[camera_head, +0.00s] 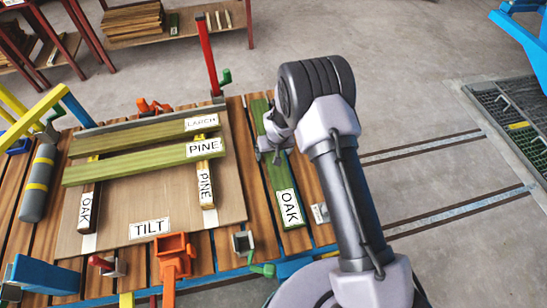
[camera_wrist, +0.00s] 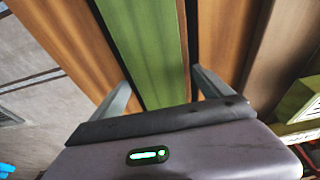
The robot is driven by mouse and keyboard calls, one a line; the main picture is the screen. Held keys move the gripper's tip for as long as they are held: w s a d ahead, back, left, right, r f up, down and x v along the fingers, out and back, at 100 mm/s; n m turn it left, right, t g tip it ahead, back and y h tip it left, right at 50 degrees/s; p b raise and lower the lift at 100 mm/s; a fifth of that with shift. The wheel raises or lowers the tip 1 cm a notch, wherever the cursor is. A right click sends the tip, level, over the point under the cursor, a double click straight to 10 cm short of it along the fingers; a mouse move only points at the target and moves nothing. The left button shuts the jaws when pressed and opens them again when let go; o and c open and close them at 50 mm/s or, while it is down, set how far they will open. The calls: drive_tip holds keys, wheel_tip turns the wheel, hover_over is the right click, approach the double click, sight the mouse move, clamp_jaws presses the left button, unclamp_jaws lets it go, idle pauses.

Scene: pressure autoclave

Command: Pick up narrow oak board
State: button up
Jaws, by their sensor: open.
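A long green board labelled OAK (camera_head: 278,176) lies on the slatted table, right of the tilt panel. My gripper (camera_head: 270,152) is over its middle, and my arm covers part of it. In the wrist view the green board (camera_wrist: 147,45) runs between the two spread fingers of my gripper (camera_wrist: 160,82). The gripper is open and holds nothing. I cannot tell how far the fingertips are above the board. Another piece labelled OAK (camera_head: 90,190), short and dark, lies under the left end of the green PINE board.
The tilt panel (camera_head: 225,180) carries boards labelled LARCH (camera_head: 150,132) and PINE (camera_head: 140,165). A red post (camera_head: 207,58) stands at the panel's back edge. An orange clamp (camera_head: 175,255) and green-handled clamp (camera_head: 258,268) sit at the table's front. Floor right of the table is mostly clear.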

drive_tip(key=shift+r, duration=0.15)
drive_tip(key=shift+c, duration=0.2)
clamp_jaws()
